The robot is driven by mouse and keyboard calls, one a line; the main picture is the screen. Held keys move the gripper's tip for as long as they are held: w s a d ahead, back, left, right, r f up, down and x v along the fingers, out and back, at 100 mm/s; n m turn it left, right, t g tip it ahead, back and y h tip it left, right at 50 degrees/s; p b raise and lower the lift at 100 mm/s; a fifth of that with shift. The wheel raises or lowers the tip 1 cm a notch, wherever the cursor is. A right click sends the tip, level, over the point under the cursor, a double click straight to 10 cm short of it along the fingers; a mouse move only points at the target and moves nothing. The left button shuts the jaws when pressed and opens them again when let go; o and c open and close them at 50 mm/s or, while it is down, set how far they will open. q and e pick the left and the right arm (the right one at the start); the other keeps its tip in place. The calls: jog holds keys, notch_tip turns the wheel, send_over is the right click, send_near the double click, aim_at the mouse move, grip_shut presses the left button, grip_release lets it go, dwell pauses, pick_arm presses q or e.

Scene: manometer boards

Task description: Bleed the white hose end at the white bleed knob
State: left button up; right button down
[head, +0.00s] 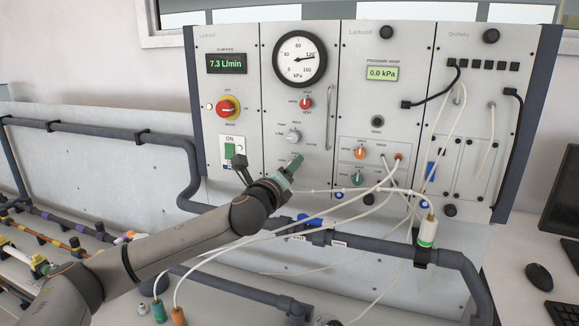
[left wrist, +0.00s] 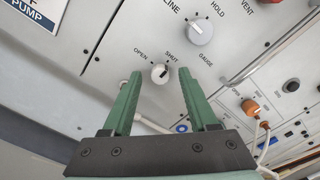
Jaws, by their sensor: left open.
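My left gripper (head: 292,164) is open, with its green fingers pointed at the lower part of the second panel. In the left wrist view the open fingers (left wrist: 160,76) stand either side of a small white knob (left wrist: 159,73) marked OPEN and SHUT. No contact with it is visible. A short dark mark shows on the knob's face. In the head view this knob is hidden behind my gripper. A white hose (left wrist: 148,124) passes behind the fingers. Several white hoses (head: 335,191) cross below the panels; which end is the white hose end I cannot tell.
A larger grey knob (left wrist: 200,31) sits just above, and a dial gauge (head: 300,58) higher up. Orange (head: 360,153) and teal (head: 356,179) knobs are to the right. A white-and-green bottle (head: 427,232) hangs by the dark pipe (head: 400,248), which runs below the panels.

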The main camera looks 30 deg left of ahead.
pick_arm(q)
jog(key=shift+w, duration=0.25)
grip_shut()
dwell(0.4)
